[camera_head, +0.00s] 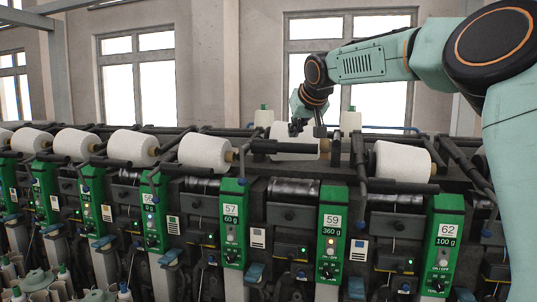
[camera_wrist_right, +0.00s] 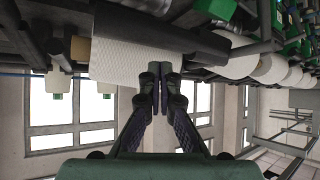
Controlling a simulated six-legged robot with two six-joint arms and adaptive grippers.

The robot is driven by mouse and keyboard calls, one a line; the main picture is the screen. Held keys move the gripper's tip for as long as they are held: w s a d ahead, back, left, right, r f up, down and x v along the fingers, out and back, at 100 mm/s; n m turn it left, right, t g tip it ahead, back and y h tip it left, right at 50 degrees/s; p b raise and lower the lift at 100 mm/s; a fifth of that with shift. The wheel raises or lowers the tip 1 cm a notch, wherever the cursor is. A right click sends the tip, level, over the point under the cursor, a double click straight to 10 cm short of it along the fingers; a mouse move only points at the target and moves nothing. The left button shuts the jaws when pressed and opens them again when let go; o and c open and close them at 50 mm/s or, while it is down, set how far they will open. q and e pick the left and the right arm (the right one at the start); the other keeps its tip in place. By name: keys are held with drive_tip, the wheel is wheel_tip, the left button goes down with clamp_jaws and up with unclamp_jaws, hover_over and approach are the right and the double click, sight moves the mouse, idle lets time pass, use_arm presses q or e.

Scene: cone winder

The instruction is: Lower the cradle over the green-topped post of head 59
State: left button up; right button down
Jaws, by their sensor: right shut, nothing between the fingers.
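The green post of head 59 (camera_head: 331,240) stands right of centre in the head view, with a "59" label and "360 g" below it. Behind and above it, a white cone (camera_head: 284,134) sits on the machine, with a dark cradle bar (camera_head: 285,147) across its front. My right gripper (camera_head: 308,130) reaches down from the upper right to the cone and bar. In the right wrist view my right gripper (camera_wrist_right: 160,68) has its fingers together, empty, just beside the cone (camera_wrist_right: 125,62) and dark bar (camera_wrist_right: 150,28). Whether it touches them I cannot tell. My left gripper is out of view.
Green posts of head 57 (camera_head: 233,225) and head 62 (camera_head: 441,245) stand on either side. Other white cones (camera_head: 206,152) line the row, including one at the right (camera_head: 402,160). Dark cradle arms and bars crowd the machine top. Open air lies above it, before the windows.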

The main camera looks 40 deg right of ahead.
sight(298, 148)
drive_tip(key=shift+s+d, duration=0.3)
drive_tip(key=shift+d, duration=0.2)
drive_tip(key=shift+w+a+f+b, duration=0.25)
drive_tip(key=shift+a+f+b, duration=0.1)
drive_tip(key=shift+f, duration=0.3)
drive_tip(key=shift+s+d+f+b, duration=0.15)
drive_tip(key=shift+s+f+b, duration=0.05)
drive_tip(key=shift+f+b, duration=0.55)
drive_tip(key=shift+w+f+b, duration=0.1)
drive_tip(key=shift+f+b, duration=0.75)
drive_tip(key=shift+b, duration=0.05)
drive_tip(key=shift+f+b, duration=0.4)
drive_tip(key=shift+f, duration=0.05)
drive_tip(key=s+a+r+p, duration=0.2)
drive_tip(key=a+r, duration=0.1)
drive_tip(key=r, duration=0.4)
drive_tip(key=shift+s+a+r, duration=0.15)
drive_tip(key=shift+s+r, duration=0.05)
drive_tip(key=shift+s, duration=0.1)
